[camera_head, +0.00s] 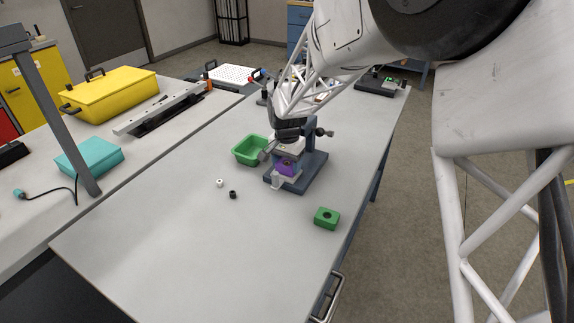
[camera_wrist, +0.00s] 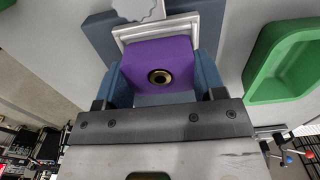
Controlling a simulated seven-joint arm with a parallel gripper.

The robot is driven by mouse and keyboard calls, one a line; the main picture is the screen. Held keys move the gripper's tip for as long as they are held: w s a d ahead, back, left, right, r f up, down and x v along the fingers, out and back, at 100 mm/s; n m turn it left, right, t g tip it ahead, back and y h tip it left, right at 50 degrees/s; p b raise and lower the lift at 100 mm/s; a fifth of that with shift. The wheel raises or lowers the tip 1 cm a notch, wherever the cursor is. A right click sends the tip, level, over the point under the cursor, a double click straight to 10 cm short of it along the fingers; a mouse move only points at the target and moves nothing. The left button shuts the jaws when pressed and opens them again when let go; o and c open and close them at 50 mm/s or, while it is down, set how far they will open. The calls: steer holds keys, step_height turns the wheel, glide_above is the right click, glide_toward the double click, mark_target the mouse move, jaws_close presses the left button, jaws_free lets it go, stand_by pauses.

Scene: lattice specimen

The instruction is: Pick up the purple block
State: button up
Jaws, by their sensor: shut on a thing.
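The purple block (camera_head: 287,168) sits at the blue-grey stand on the table in the head view. In the wrist view the purple block (camera_wrist: 158,62) fills the space between my fingers, with a brass-ringed hole in its face. My gripper (camera_wrist: 162,80) is shut on it, one blue finger on each side. In the head view my gripper (camera_head: 286,158) reaches down over the stand and partly hides the block. A pale plate (camera_wrist: 125,32) lies right behind the block; I cannot tell whether they touch.
A blue-grey stand (camera_head: 312,172) with knobs surrounds the block. A green bin (camera_head: 246,158) stands close on its left. A green block with a hole (camera_head: 326,217) lies nearer the right edge. Small white (camera_head: 220,183) and black (camera_head: 233,195) pieces lie left. The table's front is clear.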

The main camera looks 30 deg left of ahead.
mark_target(282, 159)
steer(key=shift+r, duration=4.8)
steer(key=shift+a, duration=0.1)
steer(key=shift+w+a+f+n, duration=0.2)
steer(key=shift+w+a+n, duration=0.05)
steer(key=shift+a+n, duration=0.3)
steer(key=shift+w+a+f+n, duration=0.2)
steer(key=shift+a+n, duration=0.2)
steer(key=shift+n, duration=0.15)
steer(key=w+a+f+n, duration=0.2)
steer(key=a+f+n, duration=0.1)
steer(key=a+n, duration=0.4)
steer(key=w+a+f+n, duration=0.2)
steer(key=a+f+n, duration=0.1)
steer(key=a+n, duration=0.4)
steer(key=shift+w+a+n, duration=0.2)
steer(key=shift+w+n, duration=0.1)
steer(key=shift+n, duration=0.6)
steer(key=shift+f, duration=0.1)
steer(key=shift+f, duration=0.75)
